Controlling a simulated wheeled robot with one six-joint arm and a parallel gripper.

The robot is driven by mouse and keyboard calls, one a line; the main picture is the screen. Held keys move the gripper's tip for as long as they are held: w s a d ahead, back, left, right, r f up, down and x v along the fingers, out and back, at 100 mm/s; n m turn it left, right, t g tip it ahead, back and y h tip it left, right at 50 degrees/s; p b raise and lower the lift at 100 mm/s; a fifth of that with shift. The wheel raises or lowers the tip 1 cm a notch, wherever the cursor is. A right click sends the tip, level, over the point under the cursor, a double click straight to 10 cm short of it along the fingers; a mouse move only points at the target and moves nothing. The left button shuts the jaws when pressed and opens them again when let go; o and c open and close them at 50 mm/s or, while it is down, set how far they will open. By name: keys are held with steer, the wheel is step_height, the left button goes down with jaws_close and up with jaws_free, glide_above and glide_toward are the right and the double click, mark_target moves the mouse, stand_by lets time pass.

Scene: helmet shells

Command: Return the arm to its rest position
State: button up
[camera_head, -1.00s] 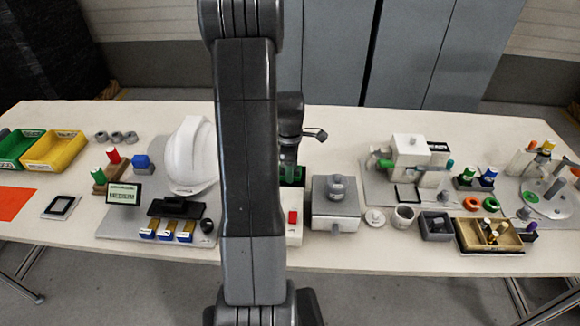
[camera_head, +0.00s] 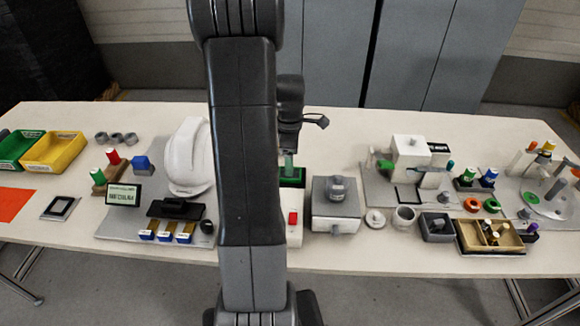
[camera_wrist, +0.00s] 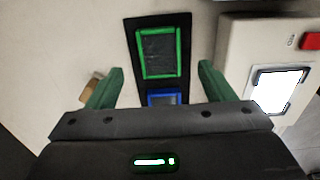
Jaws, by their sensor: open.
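My gripper (camera_wrist: 160,82) shows two green fingers spread wide apart with nothing between them in the wrist view. Below them lies a black plate (camera_wrist: 131,35) with a green-framed square and a smaller blue-framed one. In the head view my arm stands upright across the middle. My gripper (camera_head: 288,160) hangs just right of it, above a green-topped holder (camera_head: 292,179), partly hidden by my arm. I cannot tell the exact gap above the holder. A white helmet shell (camera_head: 186,160) stands on a grey board left of my arm, its right edge close to the arm in the picture.
A white device (camera_wrist: 235,60) with a lit screen and red button is right of my gripper. A grey box (camera_head: 336,210) stands to its right. Green (camera_head: 18,148) and yellow bins (camera_head: 55,150) are far left. Machines and small parts fill the right side. The table's back middle is clear.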

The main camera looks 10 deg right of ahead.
step_height(320, 180, up, 9)
steer(key=shift+f, duration=0.15)
steer(key=shift+f, duration=0.1)
step_height(320, 180, down, 14)
steer(key=shift+r, duration=0.4)
stand_by(0.4)
stand_by(0.3)
